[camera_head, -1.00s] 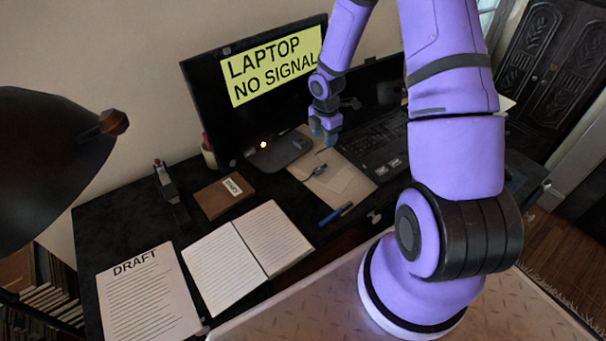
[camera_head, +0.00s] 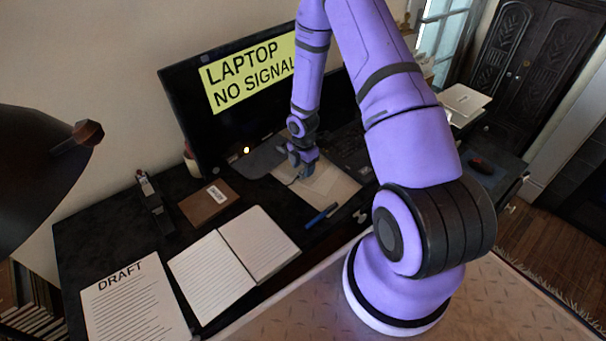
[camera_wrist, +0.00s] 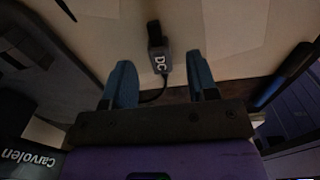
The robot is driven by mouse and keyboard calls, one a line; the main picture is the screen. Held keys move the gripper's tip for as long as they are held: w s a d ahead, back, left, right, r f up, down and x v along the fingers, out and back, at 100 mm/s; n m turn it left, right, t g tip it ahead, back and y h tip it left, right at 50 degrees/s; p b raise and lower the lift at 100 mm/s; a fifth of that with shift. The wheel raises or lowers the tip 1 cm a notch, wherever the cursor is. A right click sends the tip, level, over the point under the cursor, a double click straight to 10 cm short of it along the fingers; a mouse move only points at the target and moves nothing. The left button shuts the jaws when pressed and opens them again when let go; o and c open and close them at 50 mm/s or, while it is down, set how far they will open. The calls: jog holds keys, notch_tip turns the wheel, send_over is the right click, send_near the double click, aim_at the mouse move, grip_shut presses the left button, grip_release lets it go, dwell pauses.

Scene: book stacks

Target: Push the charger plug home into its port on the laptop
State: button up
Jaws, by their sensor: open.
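The charger plug (camera_wrist: 161,62), a small grey block marked DC with a black end and a thin cable, lies on a tan surface in the wrist view. My gripper (camera_wrist: 160,77) is open, with its blue fingers on either side of the plug and not closed on it. In the head view my gripper (camera_head: 301,166) is low over the tan folder (camera_head: 335,192) and hides most of the plug. The dark laptop (camera_head: 350,148) stands behind and to the right, partly covered by my arm. Its port cannot be made out.
A monitor (camera_head: 185,95) reading LAPTOP NO SIGNAL stands at the back. A blue pen (camera_head: 321,216) lies in front of the folder, also at right in the wrist view (camera_wrist: 270,92). An open notebook (camera_head: 232,255), brown box (camera_head: 208,203) and DRAFT sheet (camera_head: 135,300) lie left.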

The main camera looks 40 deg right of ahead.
jog(key=shift+f, duration=1.15)
grip_shut()
jog(key=shift+r, duration=0.2)
